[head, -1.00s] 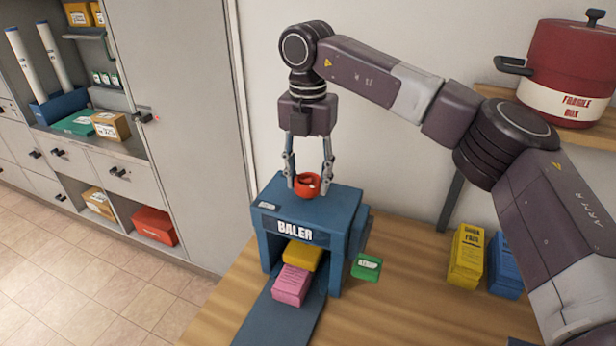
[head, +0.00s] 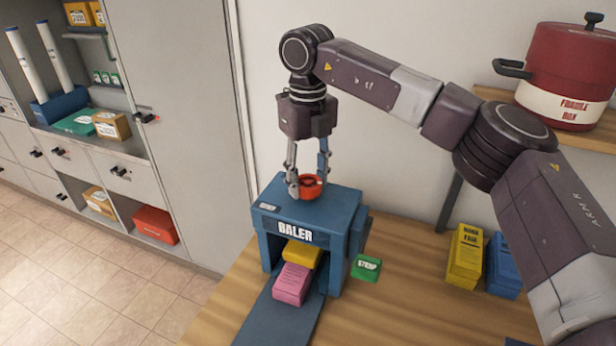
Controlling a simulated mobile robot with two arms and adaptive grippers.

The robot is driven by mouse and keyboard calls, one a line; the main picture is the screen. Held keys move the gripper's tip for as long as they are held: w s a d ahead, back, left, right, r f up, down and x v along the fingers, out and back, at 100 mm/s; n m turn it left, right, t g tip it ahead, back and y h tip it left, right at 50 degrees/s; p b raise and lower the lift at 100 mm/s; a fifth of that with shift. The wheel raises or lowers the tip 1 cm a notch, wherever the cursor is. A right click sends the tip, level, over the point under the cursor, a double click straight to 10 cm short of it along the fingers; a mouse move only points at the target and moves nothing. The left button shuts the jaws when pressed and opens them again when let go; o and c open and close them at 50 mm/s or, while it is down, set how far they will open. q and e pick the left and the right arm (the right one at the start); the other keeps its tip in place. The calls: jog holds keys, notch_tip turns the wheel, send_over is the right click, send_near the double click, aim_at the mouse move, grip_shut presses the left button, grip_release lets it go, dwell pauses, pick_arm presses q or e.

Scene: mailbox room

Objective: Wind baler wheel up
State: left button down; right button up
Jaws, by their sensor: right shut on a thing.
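The blue baler (head: 335,208) stands on the wooden table, with its name on the front edge. Its small red wheel (head: 312,186) sits on top. My right gripper (head: 308,187) points straight down from above and is shut on the red wheel, one finger on each side. Under the baler's top lie a yellow bundle (head: 302,252) and, in front of it, a pink bundle (head: 291,284). A dark blue ramp (head: 279,322) runs out toward the front. My left gripper is not in view.
A green block (head: 366,268) lies right of the baler. Yellow (head: 464,256) and blue (head: 503,272) stacks stand further right, near my right arm. A red pot-like container (head: 568,75) sits on a wall shelf. Grey cabinets (head: 185,120) stand at left.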

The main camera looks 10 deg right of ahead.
jog(key=n+p, duration=0.1)
jog(key=n, duration=0.6)
jog(key=shift+r, duration=0.15)
jog(key=n, duration=0.7)
jog(key=shift+w+n+p, duration=0.1)
jog(key=shift+n+p, duration=0.2)
jog(key=shift+p, duration=0.05)
jog(key=n, duration=0.6)
jog(key=shift+p, duration=0.3)
jog(key=n, duration=0.5)
jog(key=shift+n, duration=0.3)
jog(key=o, duration=1.2)
jog(key=shift+c, duration=0.2)
